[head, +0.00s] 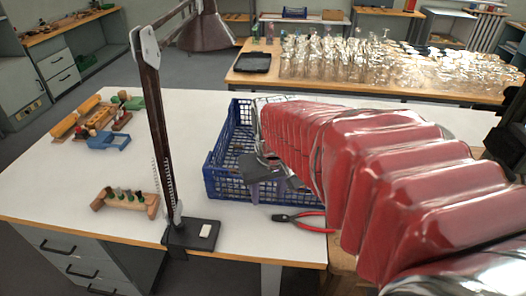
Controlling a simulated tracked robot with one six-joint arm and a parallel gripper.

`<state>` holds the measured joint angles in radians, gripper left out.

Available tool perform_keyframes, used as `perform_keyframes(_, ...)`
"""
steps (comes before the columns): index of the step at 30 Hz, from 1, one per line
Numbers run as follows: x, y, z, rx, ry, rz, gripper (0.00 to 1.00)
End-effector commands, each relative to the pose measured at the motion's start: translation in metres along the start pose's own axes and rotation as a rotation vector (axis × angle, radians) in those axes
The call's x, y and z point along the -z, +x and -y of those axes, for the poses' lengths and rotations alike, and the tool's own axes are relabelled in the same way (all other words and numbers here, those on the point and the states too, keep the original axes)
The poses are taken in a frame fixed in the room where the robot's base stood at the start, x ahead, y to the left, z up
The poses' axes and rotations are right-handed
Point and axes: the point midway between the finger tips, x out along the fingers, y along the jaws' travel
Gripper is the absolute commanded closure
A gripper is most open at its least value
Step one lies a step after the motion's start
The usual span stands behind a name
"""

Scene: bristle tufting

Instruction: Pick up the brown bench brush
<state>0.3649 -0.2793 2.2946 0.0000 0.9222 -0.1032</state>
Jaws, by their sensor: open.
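I cannot pick out the brown bench brush with certainty. Small brown and wooden items (100,117) lie in a group at the back left of the white table, too small to tell apart. My gripper (268,177) is open, with dark grey fingers, over or in the blue mesh crate (226,189). My red arm comes in from the right and hides much of the crate and the table behind it. Some of the crate's contents show beside the fingers but are not clear. I see nothing held between the fingers.
Red-handled pliers (300,217) lie in front of the crate. A dark lamp stand (190,234) rises left of it. A wooden block with small tools (127,199) sits at the front left. Glassware (340,62) crowds the rear table. The white table (60,182) is clear at left.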

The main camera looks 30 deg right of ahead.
Motion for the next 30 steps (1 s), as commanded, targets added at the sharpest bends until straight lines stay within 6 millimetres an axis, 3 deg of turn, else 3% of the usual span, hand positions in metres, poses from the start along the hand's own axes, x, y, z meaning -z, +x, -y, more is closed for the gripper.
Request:
perform_keyframes(17, 0.059, 0.061, -0.109, 0.021, -0.191, 0.157, 0.59)
perform_keyframes(24, 0.079, 0.091, -0.161, 0.061, -0.377, 0.199, 0.59)
perform_keyframes(30, 0.098, 0.107, -0.194, 0.097, -0.607, 0.206, 0.59)
